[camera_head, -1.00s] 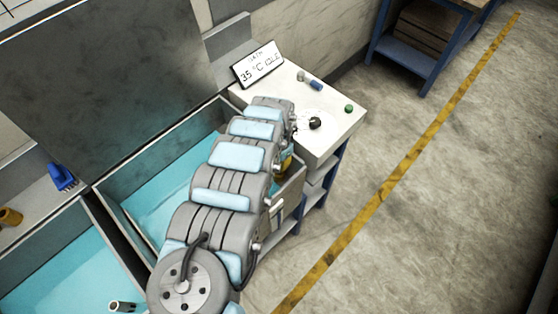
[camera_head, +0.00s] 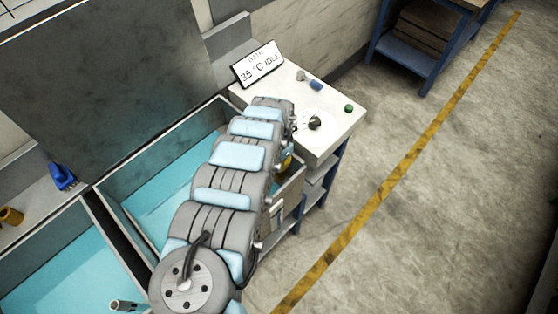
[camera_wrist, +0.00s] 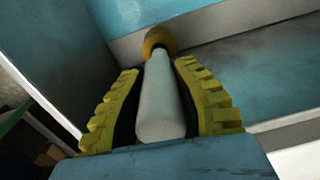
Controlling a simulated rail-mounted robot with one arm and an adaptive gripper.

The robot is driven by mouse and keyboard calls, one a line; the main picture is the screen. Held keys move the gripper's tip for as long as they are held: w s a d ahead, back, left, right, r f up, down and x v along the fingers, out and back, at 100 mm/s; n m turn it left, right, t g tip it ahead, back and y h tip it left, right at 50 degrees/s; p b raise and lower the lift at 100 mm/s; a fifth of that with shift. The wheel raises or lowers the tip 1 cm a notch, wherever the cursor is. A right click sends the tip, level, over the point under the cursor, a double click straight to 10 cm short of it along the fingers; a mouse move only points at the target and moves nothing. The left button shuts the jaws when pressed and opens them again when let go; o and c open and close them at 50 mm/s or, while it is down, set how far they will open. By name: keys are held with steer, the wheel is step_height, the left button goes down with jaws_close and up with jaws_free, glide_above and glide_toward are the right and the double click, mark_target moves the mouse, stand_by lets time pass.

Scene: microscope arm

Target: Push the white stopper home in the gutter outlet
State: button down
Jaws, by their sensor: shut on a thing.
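In the wrist view, my gripper (camera_wrist: 158,68) has its two yellow ribbed fingers closed on the white stopper (camera_wrist: 160,105), a pale rod lying lengthwise between them. The far end of the stopper meets a brass-coloured round collar (camera_wrist: 158,39), which looks like the gutter outlet, by a grey ledge. How deep the stopper sits in the collar cannot be told. In the head view, my arm hides the stopper, and only a bit of yellow shows beside the arm.
Blue-lined troughs (camera_head: 150,205) lie left of and under my arm. A white-topped stand (camera_head: 335,107) carries a display sign (camera_head: 257,64), a black knob (camera_head: 314,122) and a green button (camera_head: 348,108). A blue clip-like object (camera_head: 62,177) sits on the left ledge.

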steer(key=shift+f+b, duration=1.05)
steer(key=shift+f, duration=0.7)
steer(key=shift+r, duration=0.25)
steer(key=shift+r+p, duration=1.25)
steer(key=shift+p, duration=0.05)
steer(key=shift+p, duration=0.4)
stand_by(1.2)
steer(key=shift+f+b, duration=0.9)
steer(key=shift+f, duration=0.5)
stand_by(0.4)
steer(key=c, duration=0.9)
jaws_free()
steer(key=shift+o, duration=0.2)
steer(key=shift+w+r, duration=0.1)
steer(key=shift+r, duration=0.7)
steer(key=shift+s+r, duration=0.2)
steer(key=shift+r, duration=5)
